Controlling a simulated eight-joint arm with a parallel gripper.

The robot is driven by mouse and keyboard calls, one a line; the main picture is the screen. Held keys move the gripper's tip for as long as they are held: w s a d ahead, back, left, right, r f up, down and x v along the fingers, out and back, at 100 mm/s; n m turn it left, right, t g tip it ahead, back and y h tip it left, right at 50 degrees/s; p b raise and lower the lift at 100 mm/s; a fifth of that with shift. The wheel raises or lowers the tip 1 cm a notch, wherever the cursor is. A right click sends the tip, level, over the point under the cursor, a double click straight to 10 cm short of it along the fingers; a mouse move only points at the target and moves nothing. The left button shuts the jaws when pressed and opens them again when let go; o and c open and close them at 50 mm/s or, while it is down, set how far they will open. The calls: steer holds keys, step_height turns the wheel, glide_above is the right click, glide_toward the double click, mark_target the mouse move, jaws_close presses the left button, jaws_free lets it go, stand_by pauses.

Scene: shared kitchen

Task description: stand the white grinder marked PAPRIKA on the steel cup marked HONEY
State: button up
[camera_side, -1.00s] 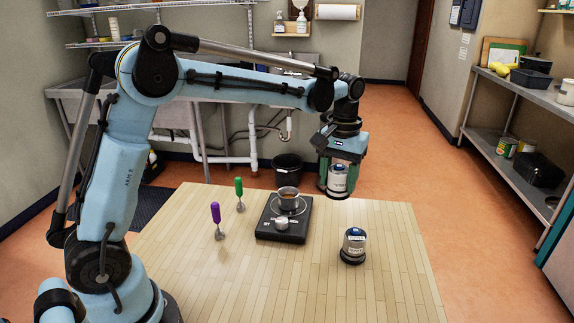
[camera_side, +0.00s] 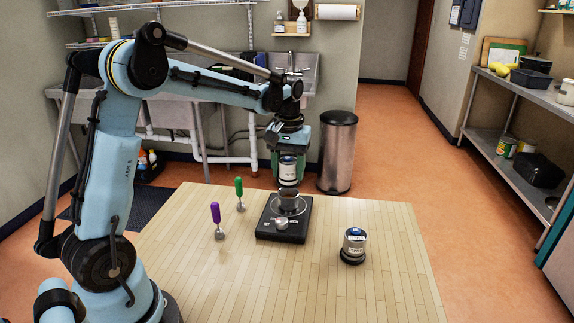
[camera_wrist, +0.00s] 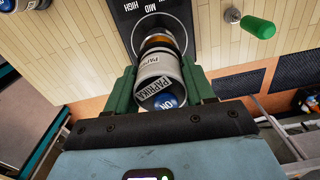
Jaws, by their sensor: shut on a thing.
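My gripper (camera_side: 288,160) is shut on the white grinder (camera_side: 288,171). In the wrist view, the grinder (camera_wrist: 158,72) sits between the green fingers (camera_wrist: 161,88), its PAPRIKA label and blue cap showing. The grinder is upright in the side view, directly above the steel cup (camera_side: 288,199). The cup stands on a black hot plate (camera_side: 272,236). In the wrist view, an amber-brown part of the cup (camera_wrist: 158,41) shows just past the grinder. I cannot tell whether the two touch. The cup's marking is not readable.
Another white grinder with a blue top and dark base (camera_side: 353,245) stands to the right on the table. A purple-handled tool (camera_side: 216,214) and a green-handled tool (camera_side: 239,188) stand to the left. The table's front (camera_side: 300,290) is clear. A steel bin (camera_side: 337,155) stands behind.

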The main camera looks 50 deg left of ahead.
mark_target(289, 161)
steer(key=shift+f, duration=0.9)
steer(key=shift+f, duration=0.6)
stand_by(0.8)
steer(key=o, duration=1)
steer(key=shift+r, duration=5.5)
steer(key=shift+d, duration=0.1)
